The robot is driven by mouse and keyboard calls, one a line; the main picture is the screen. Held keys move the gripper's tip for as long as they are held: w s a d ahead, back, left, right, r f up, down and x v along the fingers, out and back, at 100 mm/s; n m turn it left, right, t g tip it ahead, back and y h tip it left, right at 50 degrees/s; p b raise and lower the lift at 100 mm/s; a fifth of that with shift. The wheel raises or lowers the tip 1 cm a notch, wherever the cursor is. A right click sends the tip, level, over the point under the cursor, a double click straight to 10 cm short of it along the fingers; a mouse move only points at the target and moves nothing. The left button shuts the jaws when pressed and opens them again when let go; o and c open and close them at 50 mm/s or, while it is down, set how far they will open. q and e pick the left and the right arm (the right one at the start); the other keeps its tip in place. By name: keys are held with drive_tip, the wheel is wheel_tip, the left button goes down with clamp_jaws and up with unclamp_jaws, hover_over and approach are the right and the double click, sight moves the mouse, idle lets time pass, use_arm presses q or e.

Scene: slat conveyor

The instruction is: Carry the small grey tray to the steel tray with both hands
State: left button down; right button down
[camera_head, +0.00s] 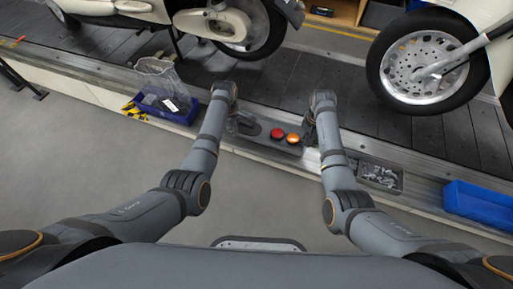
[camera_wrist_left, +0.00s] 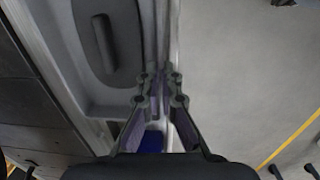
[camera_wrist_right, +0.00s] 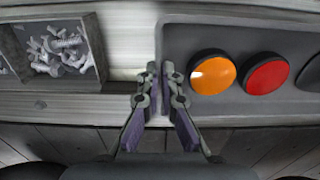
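The small grey tray (camera_head: 262,137) lies on the conveyor's pale metal border. It holds a red disc (camera_head: 278,133), an orange disc (camera_head: 293,138) and a dark oblong piece (camera_wrist_left: 103,42).
A grey bin of metal bolts (camera_head: 382,176) stands right of my right gripper, with a blue bin (camera_head: 478,203) farther right. A blue crate (camera_head: 165,103) with a clear bag is at the left. White scooters (camera_head: 435,70) stand on the slats behind.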

sight(235, 143)
use_arm(q)
drive_tip(key=shift+a+f, duration=0.2)
use_arm(e)
drive_tip(key=shift+d+f, duration=0.2)
